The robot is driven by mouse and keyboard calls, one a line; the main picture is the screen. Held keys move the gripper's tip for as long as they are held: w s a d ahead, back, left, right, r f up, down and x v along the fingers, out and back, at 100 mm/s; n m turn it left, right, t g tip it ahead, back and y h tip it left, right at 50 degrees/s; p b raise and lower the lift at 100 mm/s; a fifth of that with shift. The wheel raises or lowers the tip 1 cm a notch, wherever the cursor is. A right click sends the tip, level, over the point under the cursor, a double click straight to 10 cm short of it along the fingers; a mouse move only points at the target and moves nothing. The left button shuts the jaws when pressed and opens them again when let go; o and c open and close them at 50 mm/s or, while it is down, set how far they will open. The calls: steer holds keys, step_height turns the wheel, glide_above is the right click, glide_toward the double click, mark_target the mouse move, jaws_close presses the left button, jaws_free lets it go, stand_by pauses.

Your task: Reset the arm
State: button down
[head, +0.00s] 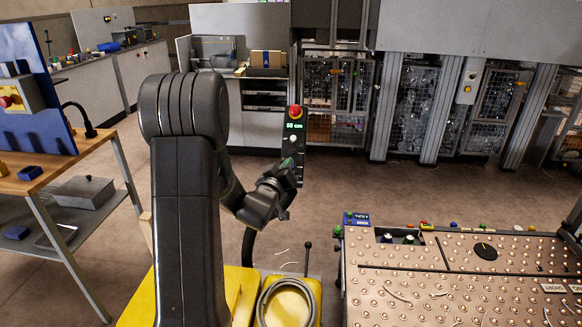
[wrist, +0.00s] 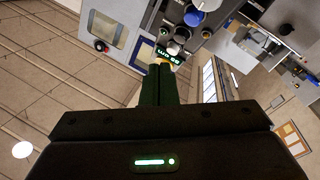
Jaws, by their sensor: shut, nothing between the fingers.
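My arm (head: 182,190) stands upright in the left-centre of the head view, with its forearm folded behind the upper link. Its wrist end (head: 268,197) shows to the right of that link, above the floor. I cannot make out the fingertips there. In the wrist view my gripper (wrist: 159,84) is shut, its two dark fingers side by side with nothing held between them. The wrist view looks upward and tilted, with ceiling, walls and equipment behind the fingers. No ream shows in either view.
A ball-studded table (head: 440,290) with buttons along its edge fills the lower right. A wooden-topped bench (head: 40,178) with a shelf stands at left. Wire-mesh cages (head: 410,110) and grey cabinets line the back. Open floor (head: 390,185) lies between.

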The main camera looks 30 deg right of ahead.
steer(key=shift+w+f, duration=0.1)
stand_by(0.3)
steer(key=shift+w+d+f+p, duration=0.4)
steer(key=shift+w+d+p, duration=0.2)
steer(key=shift+p, duration=0.5)
steer(key=shift+p, duration=0.45)
steer(key=shift+a+p, duration=0.1)
steer(key=shift+p, duration=0.25)
steer(key=s+a+r, duration=0.3)
steer(key=shift+s+r, duration=0.2)
steer(key=shift+s, duration=0.1)
